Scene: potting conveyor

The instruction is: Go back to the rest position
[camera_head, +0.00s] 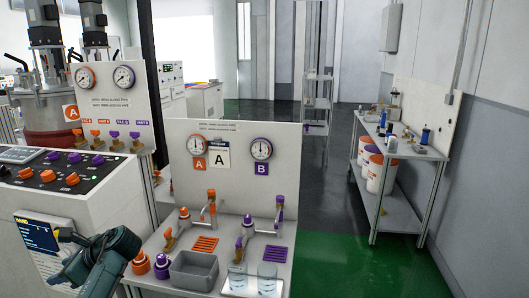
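My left arm, dark teal, shows low at the left, in front of the white control console. A dark end with a yellow part, which I take as my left gripper (68,236), shows beside the arm. Its fingers are too small and covered to tell open from shut, and I see nothing clearly held. My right gripper is out of view.
A bench (150,268) with orange and purple taps holds a grey bin (194,271) and a tray (239,290) with two glass beakers (267,277). A console (98,190) stands left. A shelf table (398,150) stands right; green floor (350,265) between is clear.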

